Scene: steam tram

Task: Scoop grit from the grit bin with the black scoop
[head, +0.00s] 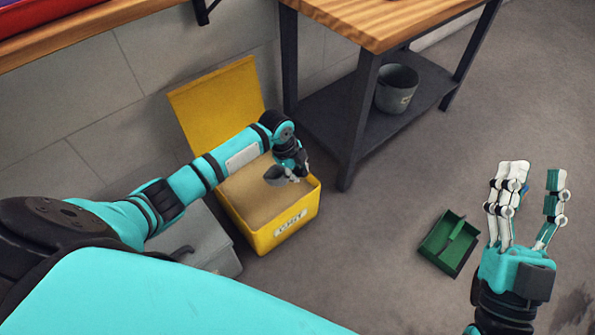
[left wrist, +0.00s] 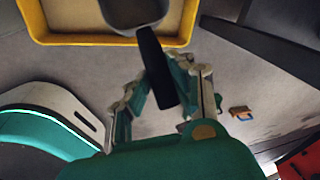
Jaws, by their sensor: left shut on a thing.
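The yellow grit bin (head: 245,238) stands on the floor with its lid (head: 215,97) open against the wall. Tan grit (head: 252,197) fills it to a level surface below the rim. The bin's yellow rim also shows in the left wrist view (left wrist: 100,39). My left gripper (head: 296,172) is over the bin's right side, shut on the black handle (left wrist: 155,72) of the scoop (head: 275,176). The scoop's bowl (left wrist: 133,12) is over the grit; I cannot tell whether it touches. My right gripper (head: 530,178) is open and empty at the right.
A green divided tray (head: 440,250) lies on the floor left of my right gripper. A grey box (head: 205,250) stands left of the bin. A wooden-topped bench (head: 390,20) with a bucket (head: 395,90) on its lower shelf stands behind. The floor between bin and tray is clear.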

